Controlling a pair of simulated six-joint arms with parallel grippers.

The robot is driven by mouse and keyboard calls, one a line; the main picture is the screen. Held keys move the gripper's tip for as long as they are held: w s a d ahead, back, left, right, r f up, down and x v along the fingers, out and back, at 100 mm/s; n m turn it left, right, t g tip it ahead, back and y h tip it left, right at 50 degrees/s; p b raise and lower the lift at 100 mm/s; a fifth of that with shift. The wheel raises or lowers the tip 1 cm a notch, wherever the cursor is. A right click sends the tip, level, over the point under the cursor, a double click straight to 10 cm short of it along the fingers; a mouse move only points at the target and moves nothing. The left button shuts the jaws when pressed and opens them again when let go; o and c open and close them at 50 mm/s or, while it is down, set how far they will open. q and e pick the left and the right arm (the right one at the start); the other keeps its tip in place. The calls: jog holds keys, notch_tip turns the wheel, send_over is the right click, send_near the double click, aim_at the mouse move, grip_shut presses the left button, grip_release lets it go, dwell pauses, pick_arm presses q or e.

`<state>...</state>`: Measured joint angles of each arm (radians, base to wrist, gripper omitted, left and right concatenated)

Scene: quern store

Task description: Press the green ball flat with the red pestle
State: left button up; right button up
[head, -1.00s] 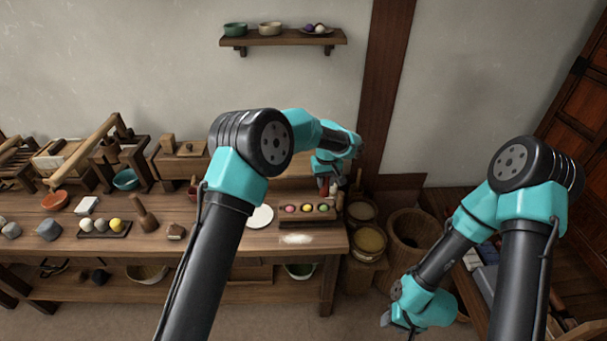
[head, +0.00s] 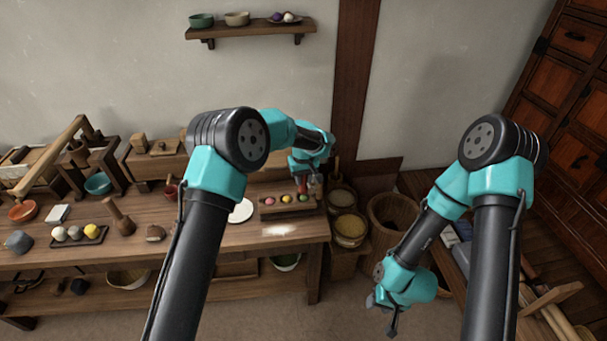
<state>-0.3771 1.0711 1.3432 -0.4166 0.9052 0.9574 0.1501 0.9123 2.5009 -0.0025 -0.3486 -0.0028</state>
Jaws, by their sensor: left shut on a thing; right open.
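A small green ball (head: 303,197) sits at the right end of a dark tray (head: 287,208) on the workbench, beside a yellow ball (head: 286,199) and a pink ball (head: 270,201). My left gripper (head: 302,178) is just above the green ball, shut on a small red thing, which looks like the red pestle (head: 303,188). The pestle points down; whether it touches the ball is too small to tell. My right gripper (head: 387,318) is open and empty, hanging low in front of the baskets.
A white round plate (head: 240,211) and a pale powder patch (head: 279,231) lie near the tray. A second tray with balls (head: 80,237) and a wooden pestle (head: 121,219) stand further left. Tubs and a basket (head: 393,222) stand right of the bench.

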aim_at(303, 185)
pick_arm(q)
jog(key=shift+f, duration=0.75)
dwell(0.7)
jog(key=shift+f, duration=0.35)
jog(key=shift+f, duration=0.55)
dwell(1.3)
jog(key=shift+r, duration=0.1)
dwell(0.7)
jog(key=shift+r, duration=3.7)
